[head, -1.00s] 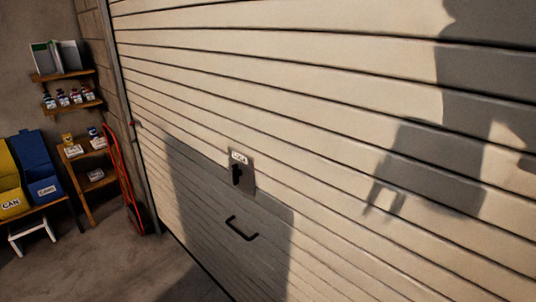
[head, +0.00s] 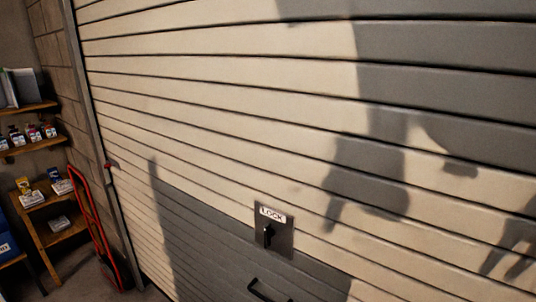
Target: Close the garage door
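The garage door (head: 200,75) is a cream panel of horizontal slats that fills most of the head view. A lock plate (head: 283,240) with a "LOCK" label (head: 272,214) and a black lever (head: 268,236) is fixed low on it. A black handle (head: 268,290) sits below the plate, near the bottom edge of the view. The door's bottom edge is out of view. Neither of my grippers is in view; only shadows with gripper-like shapes (head: 365,180) fall on the door.
A red hand-truck-like frame (head: 92,220) stands against the wall by the door's left rail (head: 95,110). Wooden shelves (head: 35,145) with small bottles and boxes are at the left. A blue bin (head: 8,245) is partly cut off at the left edge.

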